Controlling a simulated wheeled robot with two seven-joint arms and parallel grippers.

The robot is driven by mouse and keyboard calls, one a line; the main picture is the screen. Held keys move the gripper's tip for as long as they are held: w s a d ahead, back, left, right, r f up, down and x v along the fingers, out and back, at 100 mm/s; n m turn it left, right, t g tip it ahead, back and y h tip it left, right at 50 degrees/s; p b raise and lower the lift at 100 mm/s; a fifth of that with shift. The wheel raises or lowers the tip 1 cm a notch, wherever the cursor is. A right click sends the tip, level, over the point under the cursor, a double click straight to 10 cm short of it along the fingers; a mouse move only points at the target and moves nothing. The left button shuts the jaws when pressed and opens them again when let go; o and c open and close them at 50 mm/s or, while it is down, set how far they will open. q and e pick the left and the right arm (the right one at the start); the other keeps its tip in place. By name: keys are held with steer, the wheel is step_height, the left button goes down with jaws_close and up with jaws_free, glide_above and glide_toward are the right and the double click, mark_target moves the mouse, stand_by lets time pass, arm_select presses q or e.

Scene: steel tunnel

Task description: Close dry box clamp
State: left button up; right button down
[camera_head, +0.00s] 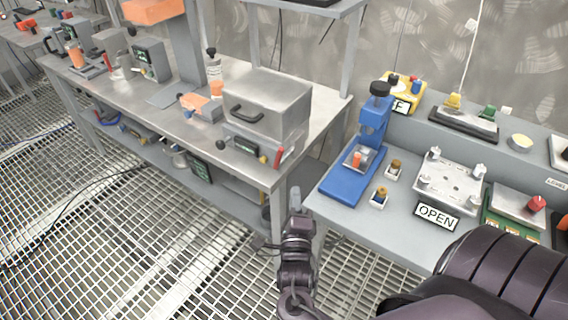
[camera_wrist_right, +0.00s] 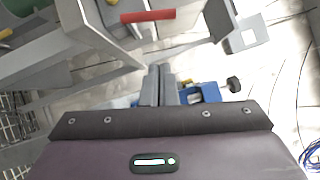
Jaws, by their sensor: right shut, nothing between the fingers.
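A grey metal box with a black handle, which looks like the dry box (camera_head: 268,100), stands at the right end of the left workbench. A small red lever (camera_head: 278,157), likely its clamp handle, stands tilted at the box's front right corner. In the right wrist view the red lever (camera_wrist_right: 148,15) shows as a bar near the top, beyond the fingers and apart from them. My right gripper (camera_head: 295,192) is shut and empty, below the lever, by the bench's front corner. Its closed fingers (camera_wrist_right: 158,72) show in the right wrist view. My left gripper is out of view.
A small display unit (camera_head: 240,147) with a yellow knob sits left of the lever. The right bench holds a blue press (camera_head: 365,150), an OPEN sign (camera_head: 436,215) and a metal plate (camera_head: 450,183). The grated floor (camera_head: 150,250) at left is mostly clear.

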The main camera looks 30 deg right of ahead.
mark_target(280, 155)
steer(key=w+d+r+p, duration=0.1)
steer(key=w+d+p, duration=0.1)
steer(key=w, duration=0.6)
steer(key=shift+w+d+r, duration=0.15)
steer(key=shift+r, duration=0.25)
steer(key=shift+w+a+r+b, duration=0.25)
steer(key=shift+w+r+b, duration=0.35)
steer(key=shift+b, duration=0.55)
